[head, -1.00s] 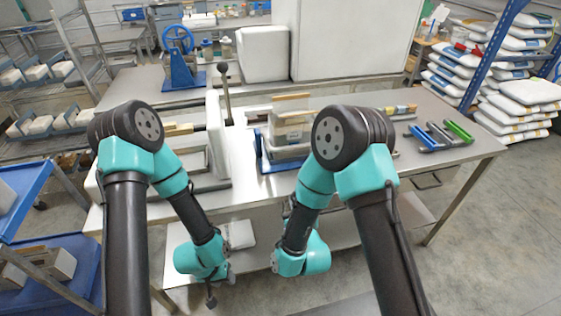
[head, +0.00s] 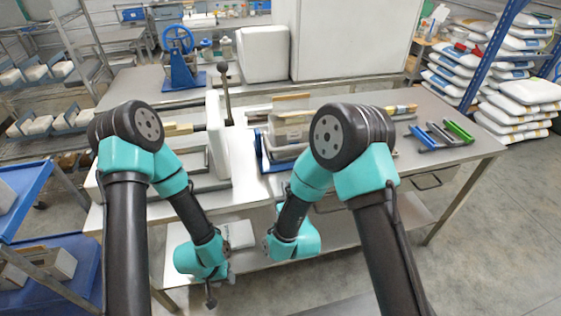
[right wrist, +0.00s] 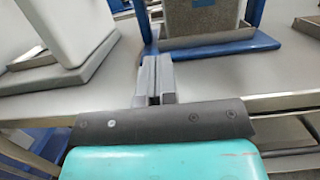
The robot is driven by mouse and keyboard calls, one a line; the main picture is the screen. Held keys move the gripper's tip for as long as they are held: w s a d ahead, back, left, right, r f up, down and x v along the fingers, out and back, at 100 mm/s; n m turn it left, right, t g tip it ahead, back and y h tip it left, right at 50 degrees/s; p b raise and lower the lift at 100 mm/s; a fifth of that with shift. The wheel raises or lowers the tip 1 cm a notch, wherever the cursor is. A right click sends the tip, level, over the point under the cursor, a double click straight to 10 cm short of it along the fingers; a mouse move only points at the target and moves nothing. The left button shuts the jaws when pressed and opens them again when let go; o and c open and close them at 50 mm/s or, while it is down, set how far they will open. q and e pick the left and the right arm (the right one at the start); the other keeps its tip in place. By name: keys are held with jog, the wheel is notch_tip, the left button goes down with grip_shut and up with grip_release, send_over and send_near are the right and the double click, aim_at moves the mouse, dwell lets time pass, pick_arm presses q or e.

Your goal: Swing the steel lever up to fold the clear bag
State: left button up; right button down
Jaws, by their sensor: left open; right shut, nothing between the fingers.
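The steel lever (head: 226,103) is a thin upright rod with a dark round knob, left of the bag stand. The clear bag (head: 291,118) stands in a blue frame (head: 264,160) on the table, partly hidden by my right arm. Its brown speckled contents show in the right wrist view (right wrist: 203,17). My right gripper (right wrist: 156,62) is shut and empty, low at the table's front edge, pointing toward the blue frame. My left gripper (head: 229,270) hangs below table height, in front of the lower shelf, open and apart from the lever and bag; its fingers are hard to make out.
A white upright panel (head: 216,135) on a grey base stands left of the lever. Blue, grey and green-handled tools (head: 440,134) lie on the table at right. A blue hand-wheel device (head: 181,60) and a white box (head: 263,54) stand behind.

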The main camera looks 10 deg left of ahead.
jog(key=x, duration=0.6)
jog(key=shift+w+a+r, duration=0.1)
jog(key=shift+w+r, duration=0.15)
jog(key=shift+r, duration=0.35)
jog(key=shift+w+a+r, duration=0.1)
jog(key=shift+w+r, duration=0.2)
jog(key=shift+r, duration=0.25)
jog(key=shift+w+a+r, duration=0.1)
jog(key=shift+w+r, duration=0.2)
jog(key=shift+r, duration=0.15)
jog(key=shift+r, duration=0.2)
jog(key=shift+r+g, duration=0.15)
jog(key=shift+g, duration=0.35)
